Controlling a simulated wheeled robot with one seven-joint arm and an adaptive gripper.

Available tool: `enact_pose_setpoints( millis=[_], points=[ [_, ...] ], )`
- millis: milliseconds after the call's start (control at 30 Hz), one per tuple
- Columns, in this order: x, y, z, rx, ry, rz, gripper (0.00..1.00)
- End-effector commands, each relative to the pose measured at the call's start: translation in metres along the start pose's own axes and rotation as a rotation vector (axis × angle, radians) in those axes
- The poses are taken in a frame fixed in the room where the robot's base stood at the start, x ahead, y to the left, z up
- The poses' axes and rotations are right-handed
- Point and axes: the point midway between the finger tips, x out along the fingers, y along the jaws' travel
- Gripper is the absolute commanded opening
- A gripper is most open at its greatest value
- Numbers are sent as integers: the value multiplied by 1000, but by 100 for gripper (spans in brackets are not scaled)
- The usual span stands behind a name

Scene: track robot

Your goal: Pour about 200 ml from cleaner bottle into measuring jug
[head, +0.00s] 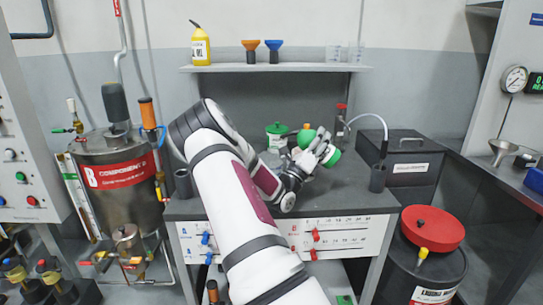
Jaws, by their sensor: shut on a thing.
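My gripper (320,148) is above the bench top, right of its middle. It is shut on a green thing (306,138), which shows on both sides of the fingers and seems tilted. The fingers hide its middle, and I cannot tell for sure that it is the cleaner bottle. A small orange-yellow piece shows at its upper left end. Clear, faintly marked vessels (334,53) that look like measuring jugs stand at the right of the wall shelf. My arm hides part of the bench, so I cannot tell whether a jug stands below the green thing.
A green-lidded tub (277,130) stands behind my wrist. The shelf (225,68) holds a yellow bottle (200,47) and two funnels. A steel tank (125,190) stands left.

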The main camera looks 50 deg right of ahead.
Motion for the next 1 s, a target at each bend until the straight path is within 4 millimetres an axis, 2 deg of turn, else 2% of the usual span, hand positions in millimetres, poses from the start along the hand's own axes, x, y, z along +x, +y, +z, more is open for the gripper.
enact_pose_setpoints(
  millis=[333,733,800,1000],
  points=[
    [-9,8,-8,98,101,-7,0],
    [9,-11,8,200,210,-13,0],
    [0,-1,-3,206,223,-14,0],
    [-14,12,-22,243,263,-17,0]
  ],
)
